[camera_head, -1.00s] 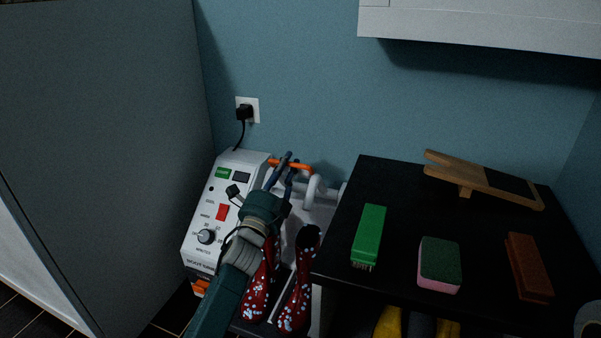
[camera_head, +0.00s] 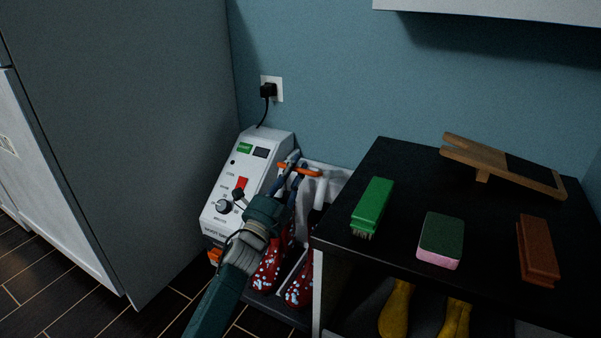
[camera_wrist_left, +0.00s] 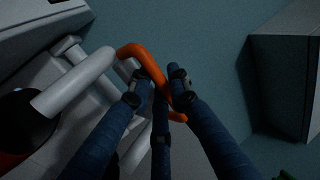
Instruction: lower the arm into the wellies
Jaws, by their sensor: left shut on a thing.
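The dryer's arm has an orange handle (camera_head: 300,170) and white tubes (camera_head: 320,191). My left gripper (camera_head: 291,168) is shut on the handle. The wrist view shows its dark blue fingers around the orange bar (camera_wrist_left: 143,58). The wellies, red with white spots, stand below; the left one (camera_head: 268,272) is partly behind my arm, the right one (camera_head: 298,288) beside it. The right tube hangs down to the right welly's dark opening. In the wrist view a white tube (camera_wrist_left: 72,82) ends at a dark boot opening (camera_wrist_left: 18,118); how deep is unclear. My right gripper is not in view.
The white control box (camera_head: 248,185) stands left of the wellies. A black-topped bench (camera_head: 400,210) is close on the right, with a green brush (camera_head: 372,205), a sponge (camera_head: 440,240) and a brown brush (camera_head: 537,250). Yellow boots (camera_head: 397,308) stand under it. A grey cabinet (camera_head: 130,130) is at left.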

